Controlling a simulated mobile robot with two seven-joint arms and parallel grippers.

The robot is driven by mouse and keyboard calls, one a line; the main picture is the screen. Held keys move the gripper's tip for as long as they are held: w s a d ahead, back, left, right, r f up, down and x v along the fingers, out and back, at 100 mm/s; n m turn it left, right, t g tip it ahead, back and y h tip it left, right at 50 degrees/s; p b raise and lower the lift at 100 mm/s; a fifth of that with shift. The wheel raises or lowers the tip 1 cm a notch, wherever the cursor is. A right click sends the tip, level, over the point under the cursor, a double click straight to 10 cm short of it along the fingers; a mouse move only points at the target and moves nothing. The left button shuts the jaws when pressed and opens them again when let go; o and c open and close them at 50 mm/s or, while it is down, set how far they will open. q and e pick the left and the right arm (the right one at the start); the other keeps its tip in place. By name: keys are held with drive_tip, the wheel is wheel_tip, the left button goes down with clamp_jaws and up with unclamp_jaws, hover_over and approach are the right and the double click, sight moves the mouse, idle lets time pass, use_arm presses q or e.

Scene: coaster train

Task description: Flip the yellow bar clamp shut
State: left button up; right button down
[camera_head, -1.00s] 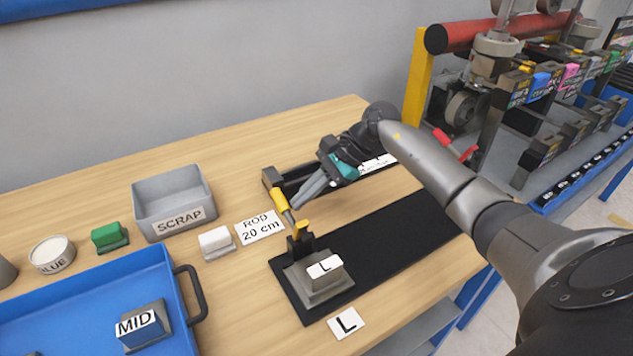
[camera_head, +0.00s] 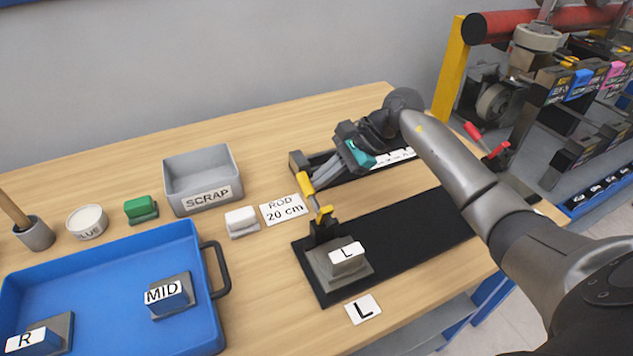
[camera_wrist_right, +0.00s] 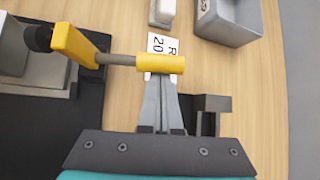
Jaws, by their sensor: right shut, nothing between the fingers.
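The yellow bar clamp (camera_head: 323,214) stands at the back of the L block (camera_head: 346,252) on the black mat. Its handle, a grey rod with a yellow grip (camera_head: 305,184), leans up and back, away from the block. In the right wrist view the yellow arm (camera_wrist_right: 75,45) carries a dark tip on its block side, and the yellow grip (camera_wrist_right: 160,64) lies across my fingertips. My right gripper (camera_head: 315,180) is shut and empty, just behind the grip; its fingertips (camera_wrist_right: 161,80) appear at the grip, but contact is unclear. My left gripper is out of view.
A dark tray (camera_head: 300,160) lies behind the clamp, under my right gripper. The scrap bin (camera_head: 205,178), white block (camera_head: 241,222) and blue tray (camera_head: 110,262) are to the left. The black mat (camera_head: 420,222) is bare right of the block. A red-handled device (camera_head: 487,140) stands beyond.

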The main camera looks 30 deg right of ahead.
drive_tip(key=shift+t+b, duration=0.3)
drive_tip(key=shift+b, duration=0.1)
drive_tip(key=shift+d+r, duration=0.1)
drive_tip(key=shift+r, duration=0.05)
